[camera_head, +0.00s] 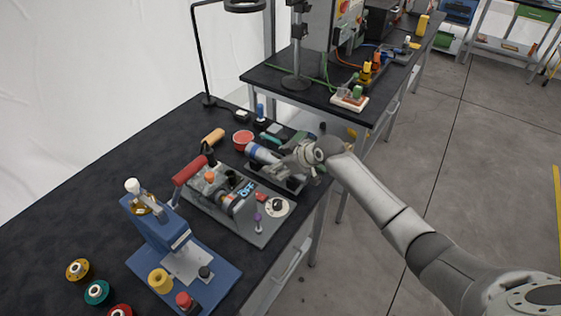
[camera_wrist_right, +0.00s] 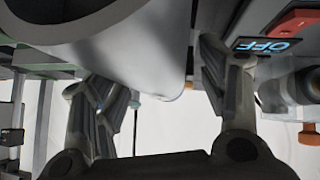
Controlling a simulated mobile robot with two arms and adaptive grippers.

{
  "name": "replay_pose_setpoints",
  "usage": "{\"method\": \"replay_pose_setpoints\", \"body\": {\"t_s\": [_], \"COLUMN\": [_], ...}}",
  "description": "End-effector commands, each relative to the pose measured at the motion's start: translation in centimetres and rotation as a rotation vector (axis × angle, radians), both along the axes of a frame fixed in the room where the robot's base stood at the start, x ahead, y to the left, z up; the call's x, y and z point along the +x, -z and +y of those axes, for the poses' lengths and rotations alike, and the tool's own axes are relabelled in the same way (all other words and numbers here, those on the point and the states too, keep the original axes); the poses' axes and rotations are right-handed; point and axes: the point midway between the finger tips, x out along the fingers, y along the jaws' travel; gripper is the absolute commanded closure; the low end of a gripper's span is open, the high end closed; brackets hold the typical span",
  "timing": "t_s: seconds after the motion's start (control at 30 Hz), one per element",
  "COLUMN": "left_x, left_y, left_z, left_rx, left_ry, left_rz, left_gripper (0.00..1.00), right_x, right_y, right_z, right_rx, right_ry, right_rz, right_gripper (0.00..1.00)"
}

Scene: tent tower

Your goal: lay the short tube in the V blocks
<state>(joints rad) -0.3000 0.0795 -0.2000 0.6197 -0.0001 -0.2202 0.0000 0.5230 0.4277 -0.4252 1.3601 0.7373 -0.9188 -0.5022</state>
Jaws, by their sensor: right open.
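The short tube (camera_head: 262,153), pale with a blue end, lies beside the fingers of my right gripper (camera_head: 284,167) in the head view. In the right wrist view a large pale tube (camera_wrist_right: 135,45) fills the upper middle, close to the open fingers of my right gripper (camera_wrist_right: 165,95). I cannot tell whether they touch it. A dark low fixture (camera_head: 290,184), which may be the V blocks, sits under my gripper, partly hidden by it. I cannot tell whether the tube rests in it. My left gripper is out of view.
Left of the gripper stands a grey machine plate (camera_head: 253,230) with a red handle (camera_head: 189,171) and an "OFF" display (camera_head: 246,190). A blue press (camera_head: 161,222) is nearer. A red round container (camera_head: 243,139) stands behind the tube.

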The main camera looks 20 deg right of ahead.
Motion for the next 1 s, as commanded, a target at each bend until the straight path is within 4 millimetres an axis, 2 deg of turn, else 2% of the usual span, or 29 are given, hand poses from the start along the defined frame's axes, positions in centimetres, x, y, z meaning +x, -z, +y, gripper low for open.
{"method": "replay_pose_setpoints", "body": {"t_s": [0.17, 0.33, 0.8, 1.0], "left_x": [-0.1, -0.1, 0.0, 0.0], "left_y": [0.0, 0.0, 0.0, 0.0], "left_z": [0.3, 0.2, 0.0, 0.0], "left_rx": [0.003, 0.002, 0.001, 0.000], "left_ry": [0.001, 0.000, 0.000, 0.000], "left_rz": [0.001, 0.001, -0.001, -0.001], "left_gripper": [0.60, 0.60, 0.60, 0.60], "right_x": [0.0, -0.8, -5.9, -7.3], "right_y": [-0.1, -1.1, -6.4, -7.9], "right_z": [-0.3, -0.7, -3.1, -3.8], "right_rx": [-0.003, -0.002, -0.005, -0.003], "right_ry": [0.002, 0.003, -0.001, 0.000], "right_rz": [0.000, -0.004, -0.002, -0.001], "right_gripper": [0.32, 0.32, 0.32, 0.32]}}
